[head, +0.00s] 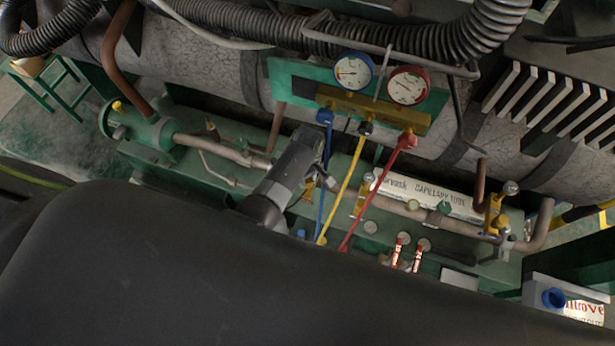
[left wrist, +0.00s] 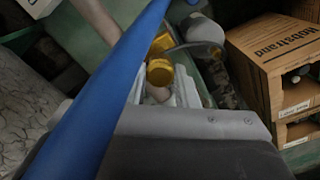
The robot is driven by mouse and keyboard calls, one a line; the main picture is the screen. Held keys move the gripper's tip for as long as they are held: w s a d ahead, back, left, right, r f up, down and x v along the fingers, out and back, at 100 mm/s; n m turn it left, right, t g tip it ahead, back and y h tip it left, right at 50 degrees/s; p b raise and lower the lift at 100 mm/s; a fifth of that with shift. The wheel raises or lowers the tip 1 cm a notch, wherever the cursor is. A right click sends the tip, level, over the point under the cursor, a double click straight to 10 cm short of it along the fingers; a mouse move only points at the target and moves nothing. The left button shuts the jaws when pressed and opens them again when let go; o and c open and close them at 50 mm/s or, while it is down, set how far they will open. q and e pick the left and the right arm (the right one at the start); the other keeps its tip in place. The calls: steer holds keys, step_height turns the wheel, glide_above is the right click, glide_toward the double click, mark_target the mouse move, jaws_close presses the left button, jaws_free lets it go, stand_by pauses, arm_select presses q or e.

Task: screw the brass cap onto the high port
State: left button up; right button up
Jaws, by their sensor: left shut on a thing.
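My left gripper (head: 324,181) reaches in over the green bench, beside the hanging blue hose. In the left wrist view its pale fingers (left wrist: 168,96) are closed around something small. A brass cap (left wrist: 159,72) with a faceted head shows at the fingertips, and a second brass piece (left wrist: 162,44) sits just beyond it. A short copper-coloured piece shows between the fingers below the cap. The high port cannot be made out for certain, and whether the cap touches any thread is hidden. My right gripper is not in view.
Blue (head: 327,150), yellow (head: 350,190) and red hoses (head: 375,190) hang from the gauge manifold (head: 375,108). The blue hose (left wrist: 108,85) crosses close before the wrist camera. A copper pipe (head: 225,150) runs along the bench.

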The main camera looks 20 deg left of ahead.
arm_select(q)
step_height(320, 180, down, 2)
steer(key=shift+f+b, duration=0.1)
steer(key=shift+b, duration=0.7)
steer(key=shift+r, duration=0.2)
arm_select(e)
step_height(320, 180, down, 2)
arm_select(q)
steer(key=shift+p, duration=0.3)
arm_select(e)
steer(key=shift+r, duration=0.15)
arm_select(q)
steer(key=shift+p, duration=0.6)
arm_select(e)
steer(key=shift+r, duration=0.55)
arm_select(q)
steer(key=shift+f+b, duration=0.85)
steer(key=shift+f, duration=0.15)
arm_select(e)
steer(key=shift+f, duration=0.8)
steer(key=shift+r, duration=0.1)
